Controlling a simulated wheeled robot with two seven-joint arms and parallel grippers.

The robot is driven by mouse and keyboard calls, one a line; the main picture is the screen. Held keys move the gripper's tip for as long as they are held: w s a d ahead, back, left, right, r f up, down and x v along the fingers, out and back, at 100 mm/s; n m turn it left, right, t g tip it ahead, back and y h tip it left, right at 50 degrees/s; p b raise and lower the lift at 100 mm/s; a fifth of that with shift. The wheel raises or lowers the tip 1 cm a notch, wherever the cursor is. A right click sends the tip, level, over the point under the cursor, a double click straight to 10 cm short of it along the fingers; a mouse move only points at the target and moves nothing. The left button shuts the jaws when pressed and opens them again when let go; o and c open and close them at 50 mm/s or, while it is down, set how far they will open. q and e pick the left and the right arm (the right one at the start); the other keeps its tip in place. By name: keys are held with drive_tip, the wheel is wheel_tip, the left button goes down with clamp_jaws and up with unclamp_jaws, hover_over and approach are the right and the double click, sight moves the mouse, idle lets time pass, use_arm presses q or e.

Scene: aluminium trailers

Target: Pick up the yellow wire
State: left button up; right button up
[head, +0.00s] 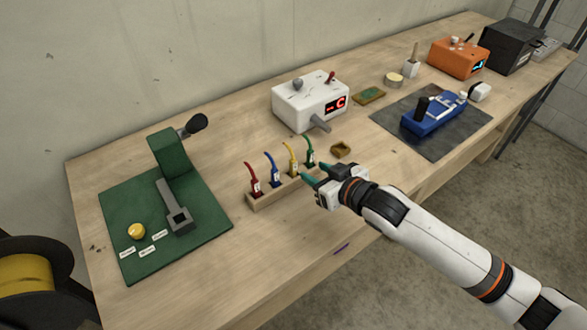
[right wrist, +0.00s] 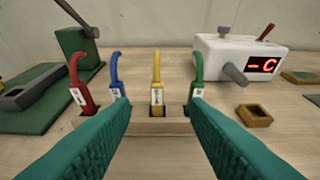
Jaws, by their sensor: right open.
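The yellow wire (head: 292,160) stands upright in a wooden holder (head: 262,202) on the workbench, between the blue wire (head: 273,170) and the green wire (head: 310,151). The red wire (head: 254,180) is at the holder's left end. The yellow wire also shows in the right wrist view (right wrist: 156,82), with a white label low on it. My right gripper (head: 309,172) is open and empty, at the near side of the holder. In the right wrist view its teal fingers (right wrist: 160,125) spread to either side of the yellow wire's line, short of it. My left gripper is not in view.
A white box with a red display (head: 300,95) stands behind the holder. A small brown tray (head: 341,150) lies right of it. A green mat with a lever press (head: 205,205) is at left, a blue tool (head: 433,119) on a dark mat at right.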

sight(295, 163)
drive_tip(key=x, duration=0.4)
drive_tip(key=shift+w+a+f+p, duration=0.1)
drive_tip(key=shift+w+a+p, duration=0.15)
drive_tip(key=shift+p, duration=0.1)
drive_tip(key=shift+w+a+f+p, duration=0.1)
drive_tip(key=shift+w+a+p, duration=0.2)
drive_tip(key=shift+w, duration=0.05)
drive_tip(key=p+x, duration=0.1)
drive_tip(key=x, duration=0.3)
drive_tip(key=shift+a+f, duration=0.15)
drive_tip(key=shift+f, duration=0.05)
clamp_jaws()
